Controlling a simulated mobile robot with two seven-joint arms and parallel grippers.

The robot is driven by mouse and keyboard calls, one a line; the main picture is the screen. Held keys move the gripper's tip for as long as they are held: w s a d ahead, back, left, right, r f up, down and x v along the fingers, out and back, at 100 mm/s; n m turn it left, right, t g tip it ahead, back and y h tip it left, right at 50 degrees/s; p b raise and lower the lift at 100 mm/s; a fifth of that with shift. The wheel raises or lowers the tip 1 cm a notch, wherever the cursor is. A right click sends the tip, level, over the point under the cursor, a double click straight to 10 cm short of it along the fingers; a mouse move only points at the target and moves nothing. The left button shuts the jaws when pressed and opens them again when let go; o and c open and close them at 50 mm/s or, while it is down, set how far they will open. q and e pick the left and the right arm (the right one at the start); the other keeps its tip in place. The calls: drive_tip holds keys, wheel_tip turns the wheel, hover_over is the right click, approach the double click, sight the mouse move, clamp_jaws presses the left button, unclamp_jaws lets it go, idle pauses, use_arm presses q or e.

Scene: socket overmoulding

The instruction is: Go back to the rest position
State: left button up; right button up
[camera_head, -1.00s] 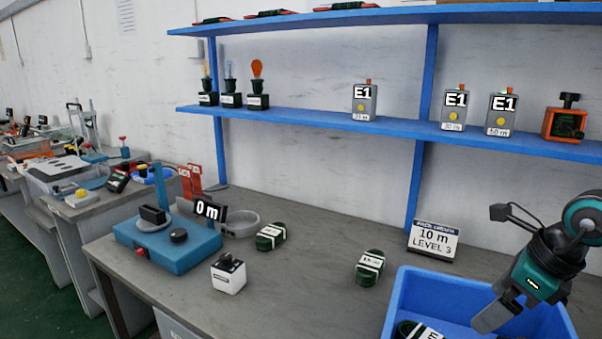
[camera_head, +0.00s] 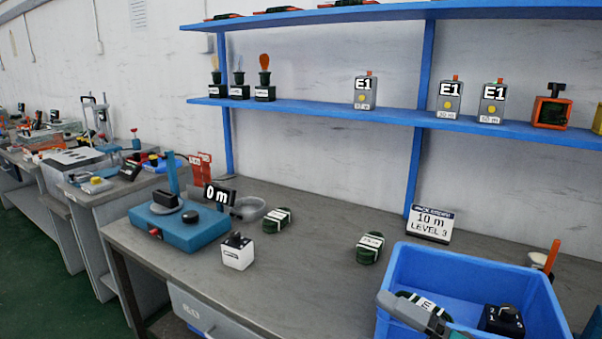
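A grey finger-like part (camera_head: 402,311), apparently of my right gripper, shows at the bottom edge over the near left part of the blue bin (camera_head: 400,262). The rest of that gripper is cut off or hidden, so I cannot tell if it is open or shut. A dark green piece with a white label (camera_head: 424,301) is just behind this part, low in the bin; whether they touch is unclear. A teal piece, probably my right arm, shows at the bottom right corner. My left gripper is not in view.
A black block (camera_head: 502,320) sits in the bin. Two green-and-white pieces (camera_head: 277,220) (camera_head: 370,247), a white box (camera_head: 237,252), a blue device (camera_head: 180,231) and a level sign (camera_head: 430,224) stand on the grey bench (camera_head: 290,285). The blue shelf (camera_head: 320,111) is behind.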

drive_tip(key=s+d+f+m+t+h, duration=0.25)
drive_tip(key=f+m+h, duration=0.35)
drive_tip(key=f+m, duration=0.3)
drive_tip(key=s+d+f+m+t+h, duration=0.1)
drive_tip(key=d+f+m+t+h, duration=0.15)
drive_tip(key=f+m+h, duration=0.6)
drive_tip(key=s+f+m+g+b, duration=0.1)
drive_tip(key=s+f+m+g, duration=0.5)
drive_tip(key=s+f+m, duration=0.2)
drive_tip(key=shift+s+d+f, duration=0.3)
drive_tip(key=shift+s+f, duration=0.15)
drive_tip(key=shift+s, duration=0.05)
